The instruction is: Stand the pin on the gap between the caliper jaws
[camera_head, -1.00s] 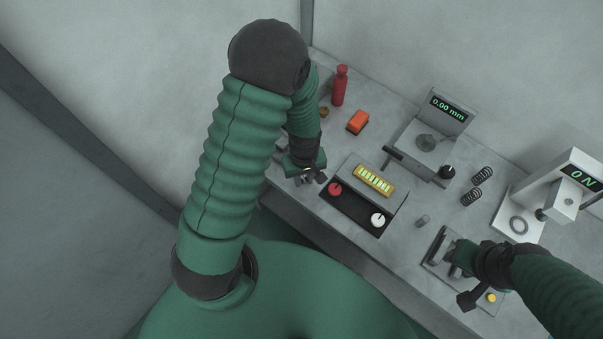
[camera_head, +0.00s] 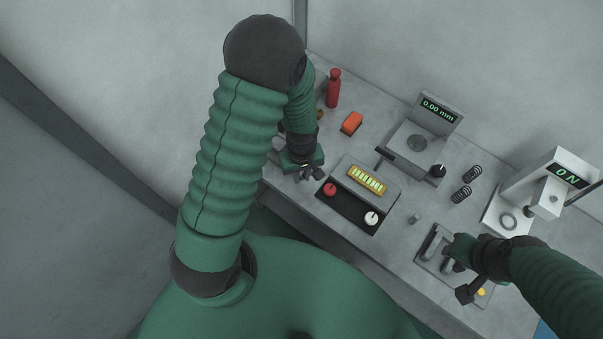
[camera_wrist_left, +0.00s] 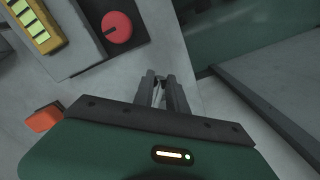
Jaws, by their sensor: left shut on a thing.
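My left gripper (camera_head: 311,174) hovers over the table's left front part, beside the red knob of the control box. In the left wrist view its two dark fingers (camera_wrist_left: 163,92) are close together on something small, mostly hidden between them, which I cannot make out. A small grey cylinder, likely the pin (camera_head: 415,218), stands on the table right of the control box. A grey plate with raised bars (camera_head: 432,243), possibly the caliper jaws, lies at the front right. My right gripper (camera_head: 457,254) is over this plate and covers part of it; its finger opening is unclear.
A control box (camera_head: 346,208) has red and white knobs and a yellow gauge. Bare table lies around the cylinder.

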